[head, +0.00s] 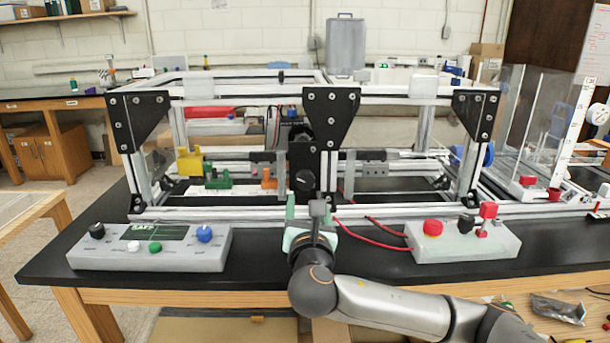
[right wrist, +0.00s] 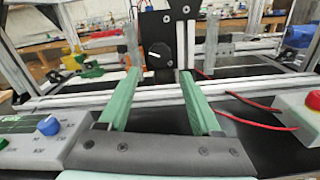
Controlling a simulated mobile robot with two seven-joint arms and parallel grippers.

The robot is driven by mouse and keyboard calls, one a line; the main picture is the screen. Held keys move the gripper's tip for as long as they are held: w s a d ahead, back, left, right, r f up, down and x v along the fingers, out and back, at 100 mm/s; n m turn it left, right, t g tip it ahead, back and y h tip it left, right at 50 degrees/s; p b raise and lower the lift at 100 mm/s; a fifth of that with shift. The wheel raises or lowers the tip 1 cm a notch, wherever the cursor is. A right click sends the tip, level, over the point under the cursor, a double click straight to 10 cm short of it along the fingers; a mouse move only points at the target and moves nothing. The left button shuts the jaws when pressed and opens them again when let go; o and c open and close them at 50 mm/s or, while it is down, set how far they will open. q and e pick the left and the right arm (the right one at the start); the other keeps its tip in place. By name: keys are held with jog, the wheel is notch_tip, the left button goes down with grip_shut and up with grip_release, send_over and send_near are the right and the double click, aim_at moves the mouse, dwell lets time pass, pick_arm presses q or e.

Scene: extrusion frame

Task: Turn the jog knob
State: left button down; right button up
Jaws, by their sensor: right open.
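A round black knob with a pale pointer mark (right wrist: 158,55) sits on a black plate at the middle of the frame; it also shows in the head view (head: 303,180). A blue knob (head: 204,233) and a black knob (head: 97,231) are on the grey control box at left. The labels are too small to tell which is the jog knob. My right gripper (head: 310,206) is open and empty in front of the frame. In the right wrist view its green fingers (right wrist: 160,74) point toward the central black knob, apart from it. My left gripper is not in view.
The aluminium extrusion frame (head: 400,211) stands on the black bench (head: 265,268). A second control box (head: 458,246) with a red button is at right. Red cables (head: 375,240) run between the frame and that box. The control box with a screen (head: 150,255) is at left.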

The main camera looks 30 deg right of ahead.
aim_at(305, 181)
jog(key=x, duration=1.1)
jog(key=shift+w+d+b, duration=0.15)
jog(key=shift+b, duration=0.15)
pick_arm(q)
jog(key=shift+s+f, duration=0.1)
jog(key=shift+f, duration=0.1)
pick_arm(e)
jog(key=shift+w+d, duration=0.2)
jog(key=shift+w, duration=0.15)
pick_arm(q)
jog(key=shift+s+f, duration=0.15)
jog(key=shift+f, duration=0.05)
pick_arm(e)
grip_shut()
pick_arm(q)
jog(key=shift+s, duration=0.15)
pick_arm(e)
jog(key=shift+m, duration=0.4)
